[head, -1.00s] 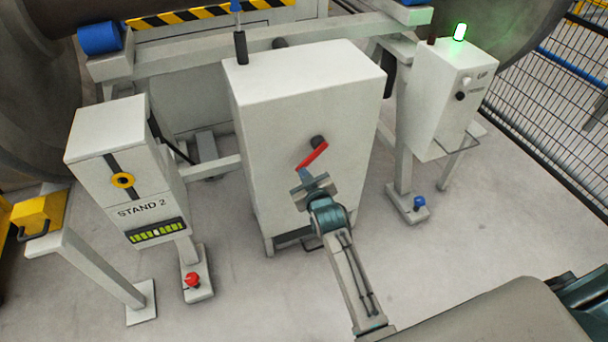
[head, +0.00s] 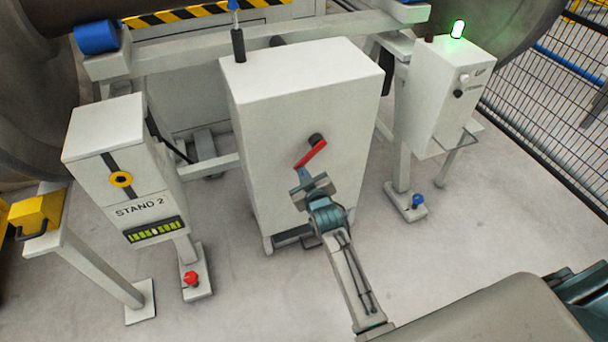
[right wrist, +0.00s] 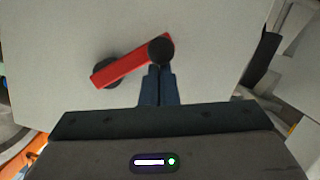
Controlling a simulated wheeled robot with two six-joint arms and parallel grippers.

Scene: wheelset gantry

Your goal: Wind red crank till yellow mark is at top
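The red crank (head: 311,153) is on the front of the white gantry cabinet (head: 290,100). In the head view it slants from its dark hub at upper right down to lower left. In the right wrist view the red crank arm (right wrist: 130,63) runs from the hub to a round black knob (right wrist: 160,50). My right gripper (head: 303,174) is at the crank's lower end. Its two fingers (right wrist: 157,80) are close together, tips at the knob's lower edge; no handle shows between them. I cannot make out a yellow mark on a wheel. My left gripper is out of view.
The Stand 2 box (head: 110,145) with a yellow ring (head: 121,180) is at left, a red foot button (head: 191,279) below it. A white control box (head: 437,95) with a lit green lamp (head: 458,29) is at right. Mesh fencing (head: 545,110) stands far right.

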